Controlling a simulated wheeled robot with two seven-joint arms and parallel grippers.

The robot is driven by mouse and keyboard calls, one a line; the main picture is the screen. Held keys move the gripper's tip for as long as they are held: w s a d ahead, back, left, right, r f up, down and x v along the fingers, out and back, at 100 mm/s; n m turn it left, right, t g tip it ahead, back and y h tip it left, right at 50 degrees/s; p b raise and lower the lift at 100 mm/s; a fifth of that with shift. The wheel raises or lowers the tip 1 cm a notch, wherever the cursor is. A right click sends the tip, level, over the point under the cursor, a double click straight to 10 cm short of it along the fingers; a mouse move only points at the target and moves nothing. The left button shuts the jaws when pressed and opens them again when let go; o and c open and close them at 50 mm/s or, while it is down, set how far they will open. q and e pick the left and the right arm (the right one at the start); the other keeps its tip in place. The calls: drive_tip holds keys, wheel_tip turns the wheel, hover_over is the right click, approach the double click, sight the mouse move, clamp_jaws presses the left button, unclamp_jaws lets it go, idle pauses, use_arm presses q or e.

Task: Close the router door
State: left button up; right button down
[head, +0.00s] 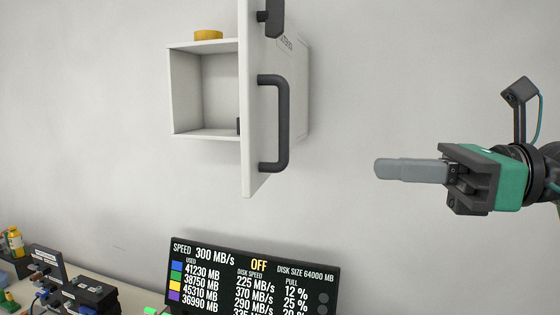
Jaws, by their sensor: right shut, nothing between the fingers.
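A white wall cabinet (204,131), the router box, hangs on the wall with its inside open to view at the left. Its white door (255,185) stands swung open, seen nearly edge-on, and hides part of the inside. A dark vertical bar handle (282,124) is on the door's right-hand face. My right gripper (380,169) is to the right of the door, apart from the handle, with its grey fingers together, pointing left and empty. My left gripper is not in view.
Small devices and cables (70,290) crowd the table at lower left. The space between gripper and door is clear.

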sight(254, 163)
drive_tip(key=p+x, duration=0.7)
drive_tip(key=x, duration=0.5)
drive_tip(key=shift+w+a+r, duration=0.1)
drive_tip(key=shift+a+r, duration=0.1)
drive_tip(key=shift+a, duration=0.1)
drive_tip(key=shift+w+a+f+p, duration=0.1)
drive_tip(key=shift+a+f+p, duration=0.05)
drive_tip(key=shift+a+p, duration=0.4)
